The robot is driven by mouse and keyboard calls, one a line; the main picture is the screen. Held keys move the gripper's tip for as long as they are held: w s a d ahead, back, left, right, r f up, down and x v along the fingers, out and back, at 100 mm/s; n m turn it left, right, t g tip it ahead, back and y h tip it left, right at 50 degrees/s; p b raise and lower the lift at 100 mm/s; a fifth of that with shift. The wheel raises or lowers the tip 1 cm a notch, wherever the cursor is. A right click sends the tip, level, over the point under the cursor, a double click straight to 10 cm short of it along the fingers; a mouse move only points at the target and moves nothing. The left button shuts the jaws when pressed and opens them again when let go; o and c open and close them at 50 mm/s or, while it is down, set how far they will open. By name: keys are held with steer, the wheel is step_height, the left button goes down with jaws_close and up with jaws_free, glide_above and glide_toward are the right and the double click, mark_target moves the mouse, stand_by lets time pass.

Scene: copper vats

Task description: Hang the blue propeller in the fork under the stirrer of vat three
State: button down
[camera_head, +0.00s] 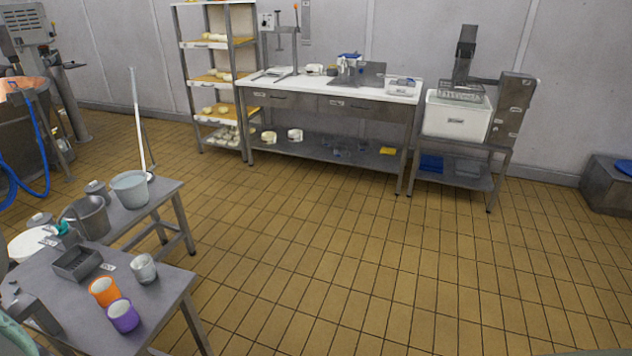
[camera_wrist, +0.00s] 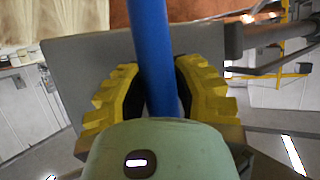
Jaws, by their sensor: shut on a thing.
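In the wrist view my gripper (camera_wrist: 158,88) has its yellow ribbed fingers shut around a straight blue shaft, which looks like part of the blue propeller (camera_wrist: 153,45). The shaft runs up past the top edge, and its ends are hidden. A broad grey metal part (camera_wrist: 85,65) lies behind the fingers; I cannot tell what it is. A copper-coloured surface (camera_wrist: 200,12) shows beyond. In the head view a copper-rimmed vat (camera_head: 18,86) stands at the left edge under a grey drive unit (camera_head: 28,28). I cannot tell its number, and no fork is clearly visible.
Low metal tables at the left hold buckets (camera_head: 130,188), a grey tray (camera_head: 77,263), and orange (camera_head: 104,291) and purple (camera_head: 123,315) cups. A blue hose (camera_head: 42,150) hangs by the vat. A workbench (camera_head: 330,90) and shelves line the back wall. The middle floor is clear.

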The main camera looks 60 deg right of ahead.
steer(key=shift+s+a+r, duration=0.1)
steer(key=shift+s+a, duration=0.35)
steer(key=shift+s+a+p, duration=0.4)
steer(key=shift+s+a, duration=0.35)
stand_by(0.4)
steer(key=shift+f+b, duration=0.85)
steer(key=shift+b, duration=0.1)
stand_by(0.4)
steer(key=shift+s+a+f, duration=0.1)
steer(key=shift+a+f, duration=0.05)
steer(key=shift+f, duration=0.05)
stand_by(1.0)
steer(key=c, duration=0.7)
jaws_free()
steer(key=shift+f, duration=0.1)
steer(key=shift+v, duration=6.05)
